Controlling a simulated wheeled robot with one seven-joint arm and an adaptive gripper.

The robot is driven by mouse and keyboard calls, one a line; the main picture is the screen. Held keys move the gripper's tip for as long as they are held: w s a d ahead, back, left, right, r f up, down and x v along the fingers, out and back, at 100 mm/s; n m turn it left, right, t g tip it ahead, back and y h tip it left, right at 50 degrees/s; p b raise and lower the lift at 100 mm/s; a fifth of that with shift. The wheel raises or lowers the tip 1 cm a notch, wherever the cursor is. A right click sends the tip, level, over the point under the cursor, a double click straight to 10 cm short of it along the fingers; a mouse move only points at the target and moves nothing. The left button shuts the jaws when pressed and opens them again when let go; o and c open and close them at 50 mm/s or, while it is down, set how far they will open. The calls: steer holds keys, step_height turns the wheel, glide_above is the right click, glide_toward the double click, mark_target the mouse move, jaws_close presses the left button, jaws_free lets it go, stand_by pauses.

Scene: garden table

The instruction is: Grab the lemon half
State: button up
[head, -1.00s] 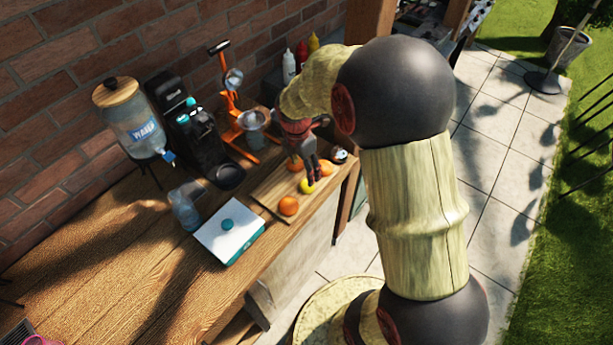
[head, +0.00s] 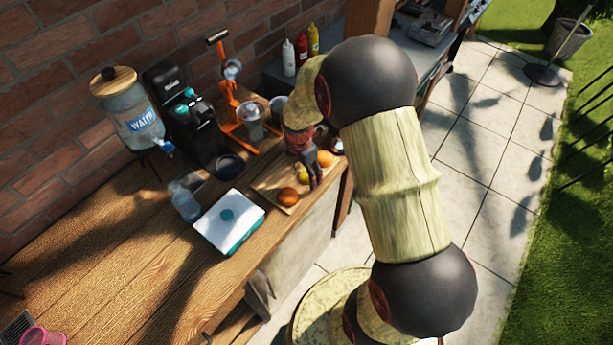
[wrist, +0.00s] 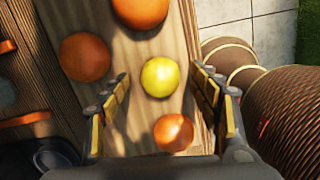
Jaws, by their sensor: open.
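The lemon half (wrist: 160,77) is a round yellow piece on the wooden cutting board, seen in the wrist view just ahead of my fingertips and roughly centred between them. My gripper (wrist: 160,85) is open, with one finger on each side of the lemon half and no visible contact. In the head view my gripper (head: 312,180) hangs over the board (head: 262,187), and the lemon half (head: 302,174) shows partly hidden beside the fingers.
Several orange fruits lie around the lemon half: one at the left (wrist: 84,57), one at the top (wrist: 140,8) and one near my gripper's palm (wrist: 174,132). An orange juice press (head: 240,112), a black machine (head: 192,125) and a white-and-teal box (head: 228,222) stand nearby.

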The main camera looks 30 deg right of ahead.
steer(key=shift+c, duration=0.9)
steer(key=c, duration=1.1)
steer(key=shift+o, duration=0.2)
steer(key=shift+r, duration=0.1)
